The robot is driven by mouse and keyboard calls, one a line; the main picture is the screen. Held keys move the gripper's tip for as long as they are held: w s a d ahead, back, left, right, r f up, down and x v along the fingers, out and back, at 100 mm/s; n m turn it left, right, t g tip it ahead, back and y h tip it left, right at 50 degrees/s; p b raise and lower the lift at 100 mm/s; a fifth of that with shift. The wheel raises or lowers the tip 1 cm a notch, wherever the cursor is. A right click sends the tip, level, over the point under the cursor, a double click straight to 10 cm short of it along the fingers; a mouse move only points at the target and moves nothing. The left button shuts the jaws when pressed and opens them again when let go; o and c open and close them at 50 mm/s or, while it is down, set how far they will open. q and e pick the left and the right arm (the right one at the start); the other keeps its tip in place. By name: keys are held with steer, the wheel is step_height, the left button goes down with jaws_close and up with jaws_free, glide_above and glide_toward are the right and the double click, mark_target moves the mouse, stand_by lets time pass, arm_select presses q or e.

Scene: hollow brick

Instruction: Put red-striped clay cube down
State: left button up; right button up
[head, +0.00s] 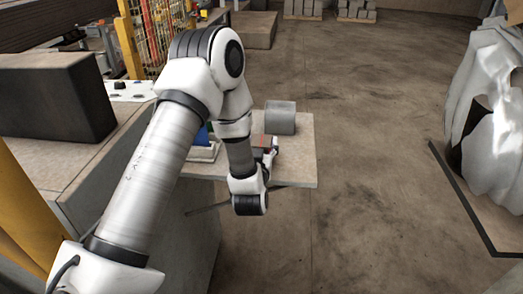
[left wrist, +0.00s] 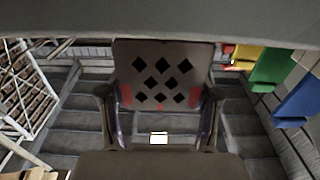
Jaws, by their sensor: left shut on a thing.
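The red-striped clay cube (left wrist: 126,72) is in the left wrist view, a grey-brown block with several diamond-shaped holes in its face and red marks low on its sides. My left gripper (left wrist: 159,112) is shut on it, one finger on each side. In the head view, my left gripper (head: 272,150) is mostly hidden behind my own wrist, over the grey tabletop. A small reddish-brown part of the cube (head: 262,141) shows beside it. Whether the cube touches a surface below cannot be told. My right gripper is not in view.
A large dark block (head: 55,97) is at the left. Blue (left wrist: 298,103), green (left wrist: 270,70) and yellow (left wrist: 246,58) panels show at the right of the wrist view.

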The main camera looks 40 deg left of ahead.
arm_select(q)
step_height(320, 180, down, 2)
steer(key=shift+w+d+r, duration=0.1)
steer(key=shift+w+r, duration=0.05)
steer(key=o, duration=1.2)
steer(key=shift+c, duration=0.2)
